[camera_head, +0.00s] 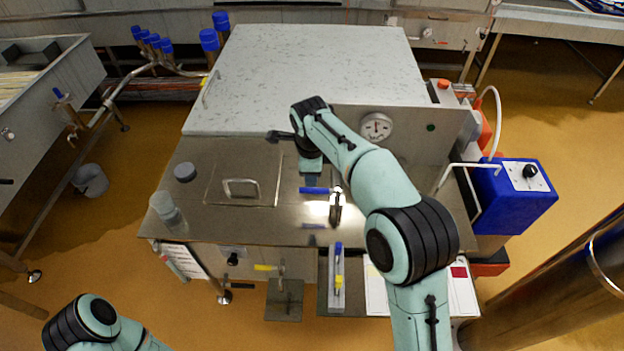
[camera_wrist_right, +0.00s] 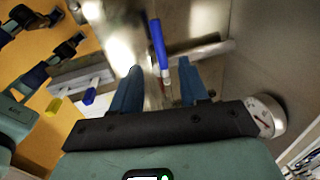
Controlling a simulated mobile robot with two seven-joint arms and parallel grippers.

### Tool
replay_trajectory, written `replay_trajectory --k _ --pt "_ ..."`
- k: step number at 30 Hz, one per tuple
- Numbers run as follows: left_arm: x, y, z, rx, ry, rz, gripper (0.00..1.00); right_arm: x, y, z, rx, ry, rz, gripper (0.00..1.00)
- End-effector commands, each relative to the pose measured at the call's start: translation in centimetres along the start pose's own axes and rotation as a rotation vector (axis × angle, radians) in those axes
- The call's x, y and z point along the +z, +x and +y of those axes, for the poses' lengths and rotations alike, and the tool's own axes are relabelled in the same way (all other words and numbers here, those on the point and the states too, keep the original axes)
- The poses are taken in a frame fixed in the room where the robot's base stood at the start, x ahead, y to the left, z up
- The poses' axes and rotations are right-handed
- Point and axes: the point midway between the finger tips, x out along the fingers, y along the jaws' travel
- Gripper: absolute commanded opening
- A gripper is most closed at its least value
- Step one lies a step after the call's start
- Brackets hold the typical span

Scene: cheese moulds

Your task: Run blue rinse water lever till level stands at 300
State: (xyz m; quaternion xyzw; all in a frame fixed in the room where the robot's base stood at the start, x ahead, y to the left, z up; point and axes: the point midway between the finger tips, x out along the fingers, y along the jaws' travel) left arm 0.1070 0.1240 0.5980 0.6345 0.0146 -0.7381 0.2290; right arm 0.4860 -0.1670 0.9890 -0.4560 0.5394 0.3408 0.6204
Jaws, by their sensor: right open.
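A blue lever (camera_head: 315,190) lies across a metal valve fitting (camera_head: 336,208) on the steel worktop. In the right wrist view the blue lever (camera_wrist_right: 157,45) shows just ahead of my fingertips, near the gap between them. My right gripper (camera_head: 311,178) points down beside the lever; its two blue fingers (camera_wrist_right: 160,75) are apart with no object clearly held. A round dial (camera_head: 377,127) is on the upright panel; its numbers are too small to read. A clear cylinder (camera_head: 168,212) stands at the worktop's left front corner. My left gripper is out of frame.
A yellow-handled tap (camera_head: 266,267) and a rail with blue and yellow handles (camera_head: 338,280) are at the front edge. A loop handle (camera_head: 241,188) and dark puck (camera_head: 185,172) are on the worktop. A blue box (camera_head: 515,200) stands right.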

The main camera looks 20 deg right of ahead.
Motion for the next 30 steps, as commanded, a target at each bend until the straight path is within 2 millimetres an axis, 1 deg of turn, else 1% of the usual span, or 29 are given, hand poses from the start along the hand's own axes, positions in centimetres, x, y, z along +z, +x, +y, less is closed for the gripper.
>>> replay_trajectory --k 1,3,6,9,13,30 --pt "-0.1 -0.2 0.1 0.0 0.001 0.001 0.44 0.1 -1.2 -0.1 -0.004 0.0 -0.002 0.44" --pt "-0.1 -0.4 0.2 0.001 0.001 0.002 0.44 0.1 -2.5 -0.1 -0.003 0.0 -0.002 0.44" --pt "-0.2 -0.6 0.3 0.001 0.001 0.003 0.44 0.0 -3.8 -0.1 -0.003 0.0 -0.001 0.44" --pt "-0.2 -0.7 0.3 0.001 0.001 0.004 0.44 0.0 -4.6 -0.1 -0.002 0.001 0.0 0.44" --pt "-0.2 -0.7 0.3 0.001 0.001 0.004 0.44 0.0 -4.9 0.0 -0.001 0.001 0.001 0.44" --pt "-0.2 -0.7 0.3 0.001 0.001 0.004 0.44 0.0 -4.9 0.0 -0.001 0.001 0.001 0.44"
